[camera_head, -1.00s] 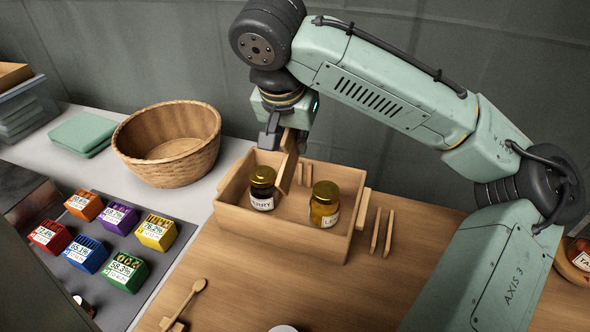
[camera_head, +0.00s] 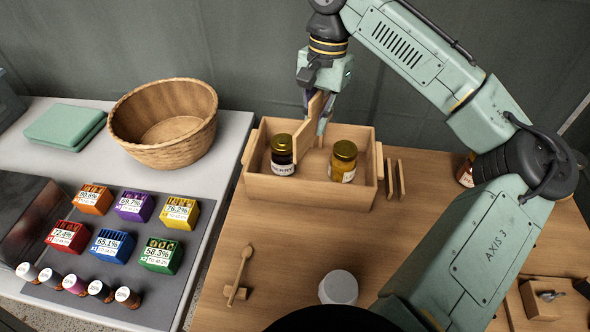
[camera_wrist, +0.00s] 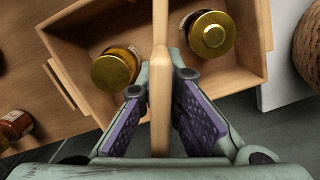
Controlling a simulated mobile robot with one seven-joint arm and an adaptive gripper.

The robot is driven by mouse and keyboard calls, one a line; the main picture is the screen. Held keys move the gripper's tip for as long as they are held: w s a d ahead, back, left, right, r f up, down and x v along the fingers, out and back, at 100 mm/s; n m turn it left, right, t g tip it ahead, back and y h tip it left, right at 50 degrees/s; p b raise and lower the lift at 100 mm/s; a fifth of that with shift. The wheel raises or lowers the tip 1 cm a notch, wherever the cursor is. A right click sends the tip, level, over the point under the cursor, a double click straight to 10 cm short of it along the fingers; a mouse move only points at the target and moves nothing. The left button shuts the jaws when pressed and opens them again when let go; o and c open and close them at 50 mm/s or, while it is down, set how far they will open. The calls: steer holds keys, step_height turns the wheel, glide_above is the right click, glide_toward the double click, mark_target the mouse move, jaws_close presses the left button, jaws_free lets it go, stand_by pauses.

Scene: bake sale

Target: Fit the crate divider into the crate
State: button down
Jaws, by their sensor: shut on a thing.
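The crate (camera_head: 306,191) is an open wooden box on the wooden table. A dark jar with a gold lid (camera_head: 282,158) stands in its left part and a yellow jar (camera_head: 343,163) in its right part. My gripper (camera_head: 321,122) is above the crate's back side, shut on the crate divider (camera_head: 300,146), a thin wooden board. In the wrist view the divider (camera_wrist: 160,100) stands edge-on between the finger pads, its far end between the two jar lids, touching neither visibly. How deep its lower edge sits in the crate I cannot tell.
Two thin wooden slats (camera_head: 396,179) stand right of the crate. A wicker basket (camera_head: 166,141) and folded green cloths (camera_head: 65,126) are on the left counter, behind several coloured boxes. A wooden spoon (camera_head: 244,267) and white-lidded jar (camera_head: 339,288) lie in front. The table right of the slats is partly clear.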

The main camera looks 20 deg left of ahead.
mark_target(313, 170)
step_height(313, 170, down, 10)
steer(key=shift+f+p, duration=0.1)
steer(key=shift+p, duration=0.75)
steer(key=shift+f, duration=0.1)
steer(key=c, duration=2.1)
jaws_free()
steer(key=shift+d, duration=0.1)
steer(key=shift+o, duration=0.2)
steer(key=r, duration=0.4)
steer(key=w+r+b, duration=0.1)
steer(key=r, duration=0.3)
steer(key=w+r+b, duration=0.1)
steer(key=r, duration=0.3)
steer(key=shift+d+r, duration=0.1)
steer(key=shift+d, duration=0.1)
steer(key=shift+s, duration=0.1)
